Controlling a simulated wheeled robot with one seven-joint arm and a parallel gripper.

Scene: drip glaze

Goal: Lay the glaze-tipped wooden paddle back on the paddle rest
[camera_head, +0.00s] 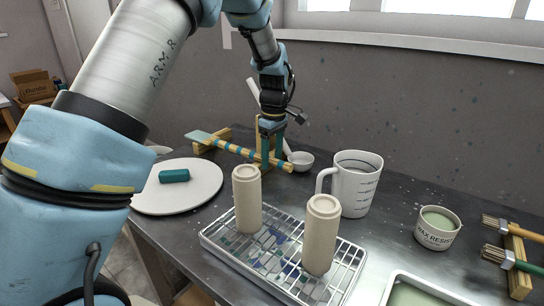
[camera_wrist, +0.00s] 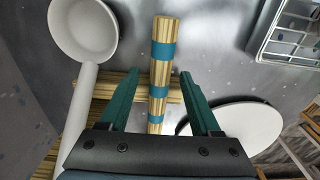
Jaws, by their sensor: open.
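The wooden paddle (camera_head: 235,149) has teal bands on its handle and a pale blue-green tip at its left end. It lies across the light wooden paddle rest (camera_head: 212,141), on the table's far side. My gripper (camera_head: 271,160) is down over the handle end. In the wrist view the banded handle (camera_wrist: 162,50) runs between the two teal fingers of my gripper (camera_wrist: 160,76), with a gap visible on each side. The jaws are open. Wooden bars of the rest (camera_wrist: 110,88) show beneath the handle. The tip is hidden in the wrist view.
A white ladle (camera_wrist: 84,32) lies close beside the gripper. A measuring jug (camera_head: 357,185), a wire rack (camera_head: 225,240) with two beige bottles (camera_head: 247,200), a wax resist pot (camera_head: 437,229) and a round white board (camera_head: 205,190) with a teal block (camera_head: 174,176) stand nearby.

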